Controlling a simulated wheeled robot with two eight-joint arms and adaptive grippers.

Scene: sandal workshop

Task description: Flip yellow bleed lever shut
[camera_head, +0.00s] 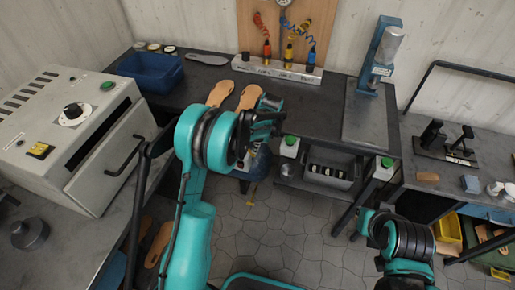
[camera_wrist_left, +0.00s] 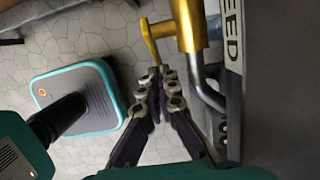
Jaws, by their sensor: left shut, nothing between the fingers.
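The yellow bleed lever (camera_wrist_left: 150,42) shows in the left wrist view as a thin handle sticking out to the left of a yellow valve body (camera_wrist_left: 190,25). The lever's tip hangs just above my left gripper's fingertips. My left gripper (camera_wrist_left: 160,78) is shut and empty. Its fingertips are close to the lever's tip; I cannot tell whether they touch. In the head view my left arm reaches over the front edge of the dark bench and hides most of the valve area. My right arm shows at the lower right, but its fingers do not show.
The bench (camera_head: 325,118) carries a blue bin (camera_head: 152,72) and sandal soles (camera_head: 219,93). A grey machine (camera_head: 70,125) stands at left.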

